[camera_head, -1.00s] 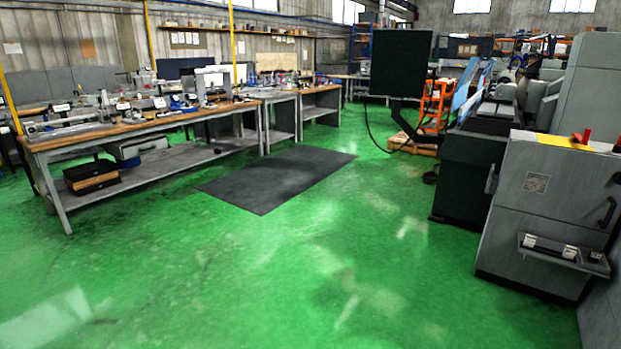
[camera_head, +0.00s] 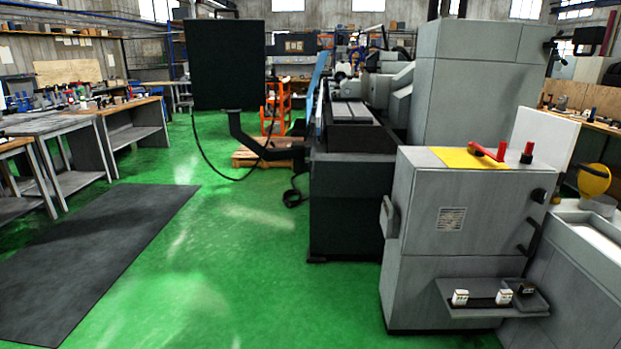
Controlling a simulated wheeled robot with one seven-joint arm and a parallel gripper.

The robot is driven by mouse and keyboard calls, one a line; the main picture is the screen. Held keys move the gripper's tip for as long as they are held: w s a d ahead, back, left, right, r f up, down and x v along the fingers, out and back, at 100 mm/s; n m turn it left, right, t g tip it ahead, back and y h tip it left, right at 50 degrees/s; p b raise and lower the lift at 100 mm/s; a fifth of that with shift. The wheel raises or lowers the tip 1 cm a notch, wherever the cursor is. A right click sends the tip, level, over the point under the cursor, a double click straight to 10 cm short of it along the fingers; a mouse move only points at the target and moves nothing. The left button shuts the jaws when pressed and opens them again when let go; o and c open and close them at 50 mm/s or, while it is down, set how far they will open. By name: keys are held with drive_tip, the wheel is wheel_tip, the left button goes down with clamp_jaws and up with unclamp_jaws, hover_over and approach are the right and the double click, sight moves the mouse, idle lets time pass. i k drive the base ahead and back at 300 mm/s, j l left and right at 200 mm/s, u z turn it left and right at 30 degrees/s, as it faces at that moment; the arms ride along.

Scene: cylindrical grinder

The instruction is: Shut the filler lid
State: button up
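A round yellow lid (camera_head: 594,180), which looks like the filler lid, stands tilted up at the right edge of the head view. It is raised above a grey neck (camera_head: 598,205) on top of a low grey tank (camera_head: 575,265), so it looks open. Its hinge is too small to make out. My gripper is not in view.
A grey cabinet (camera_head: 450,225) with a yellow sheet and a red handle on top stands left of the tank. A small shelf (camera_head: 490,305) juts from its front. The grinder (camera_head: 350,175) is behind it. Green floor (camera_head: 230,270) is clear to the left, beside a dark mat (camera_head: 90,255).

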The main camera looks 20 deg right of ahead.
sight(594, 180)
drive_tip(key=i+l+z, duration=0.1)
drive_tip(key=i+z, duration=0.25)
drive_tip(key=i, duration=0.2)
drive_tip(key=i+z, duration=0.35)
drive_tip(key=i, duration=0.2)
drive_tip(key=i+j+z, duration=0.15)
drive_tip(key=i+z, duration=0.2)
drive_tip(key=i, duration=0.2)
drive_tip(key=i+l+z, duration=0.1)
drive_tip(key=i+z, duration=0.15)
drive_tip(key=z, duration=0.15)
drive_tip(key=i+z, duration=0.6)
drive_tip(key=z, duration=0.15)
drive_tip(key=i+j+z, duration=0.15)
drive_tip(key=j+z, duration=0.25)
drive_tip(key=j, duration=0.25)
drive_tip(key=j+z, duration=0.45)
drive_tip(key=j, duration=0.25)
drive_tip(key=i, duration=0.05)
